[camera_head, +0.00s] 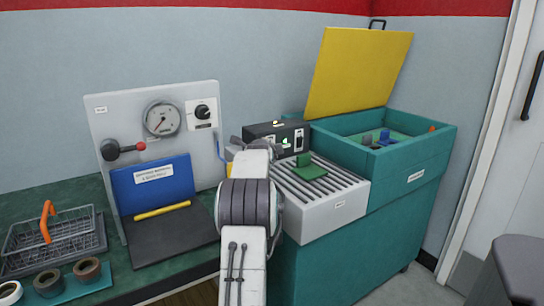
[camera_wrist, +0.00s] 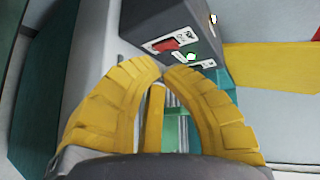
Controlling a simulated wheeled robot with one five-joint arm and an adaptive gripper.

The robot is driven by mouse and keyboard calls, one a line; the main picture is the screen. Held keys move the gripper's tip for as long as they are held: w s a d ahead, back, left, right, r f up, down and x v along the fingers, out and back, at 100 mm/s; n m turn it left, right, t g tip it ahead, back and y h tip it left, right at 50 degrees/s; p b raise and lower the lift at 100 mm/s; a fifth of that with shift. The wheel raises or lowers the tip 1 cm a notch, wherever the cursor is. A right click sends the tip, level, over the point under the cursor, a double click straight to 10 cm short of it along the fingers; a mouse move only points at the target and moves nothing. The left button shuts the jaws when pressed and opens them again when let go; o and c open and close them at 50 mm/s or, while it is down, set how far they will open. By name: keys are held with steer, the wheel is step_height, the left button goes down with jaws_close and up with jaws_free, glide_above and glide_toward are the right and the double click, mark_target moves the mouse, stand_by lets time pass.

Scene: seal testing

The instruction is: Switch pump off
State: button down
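The dark switch box (camera_head: 277,134) stands behind the roller top in the head view. In the wrist view the dark box (camera_wrist: 172,22) fills the upper middle, with a red button (camera_wrist: 166,45) and a green button (camera_wrist: 191,57) on its labelled face. My gripper (camera_wrist: 163,68) has its yellow fingertips drawn together just below that face, with nothing seen between the tips. I cannot tell whether they touch the box. In the head view my arm hides most of the gripper. Which button is pressed cannot be read.
A grey panel (camera_head: 98,130) with a gauge (camera_head: 162,118), a knob (camera_head: 203,112) and a red-tipped lever (camera_head: 125,149) stands left. Right of the box are the roller top (camera_head: 330,205) with a green piece (camera_head: 309,168), and a teal bin (camera_head: 425,145) with a raised yellow lid (camera_head: 358,70).

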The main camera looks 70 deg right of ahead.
steer(key=s+d+f+m+b, duration=0.1)
steer(key=s+d, duration=0.1)
steer(key=s+d+f+m+g+h+b, duration=0.1)
steer(key=s+d+f, duration=0.1)
steer(key=s, duration=0.1)
steer(key=s+d+f+m+b, duration=0.1)
steer(key=s+d+f+m, duration=0.1)
steer(key=s+d, duration=0.1)
steer(key=shift+s+g+h, duration=0.15)
steer(key=shift+g+h, duration=0.15)
steer(key=shift+h, duration=0.1)
steer(key=shift+d, duration=0.1)
